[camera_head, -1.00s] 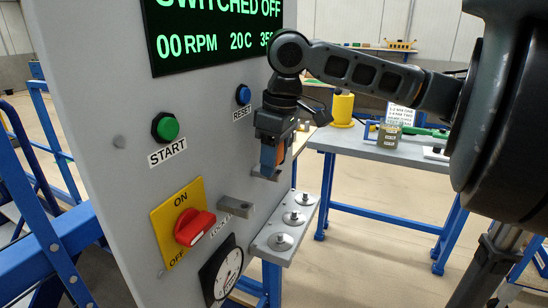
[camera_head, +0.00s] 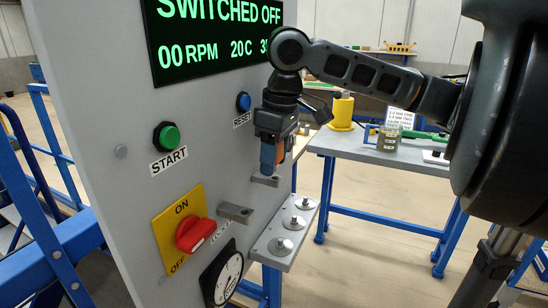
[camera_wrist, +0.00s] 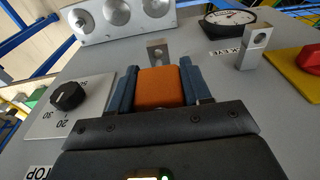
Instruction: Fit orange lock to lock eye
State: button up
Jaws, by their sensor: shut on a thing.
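My gripper (camera_head: 271,155) is shut on the orange lock (camera_wrist: 162,88), which sits between its two blue fingers in the wrist view. In the head view only a slim orange part of the lock (camera_head: 280,153) shows; its shackle is hidden. The lock eye (camera_head: 235,212) is a grey block with a hole, standing out from the panel beside its label; it also shows in the wrist view (camera_wrist: 257,42), right of the lock. A second, similar grey bracket (camera_head: 265,180) is just below my fingertips, and just beyond the lock in the wrist view (camera_wrist: 157,53). I cannot tell whether the lock touches it.
The red switch (camera_head: 195,234) is on its yellow plate left of the lock eye. A gauge (camera_head: 221,278) is below. A grey shelf with several round knobs (camera_head: 284,247) juts out at right. A dial (camera_wrist: 68,95) is left of the gripper.

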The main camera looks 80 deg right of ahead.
jog(key=shift+r+p, duration=1.85)
jog(key=shift+r, duration=0.2)
jog(key=shift+s, duration=0.1)
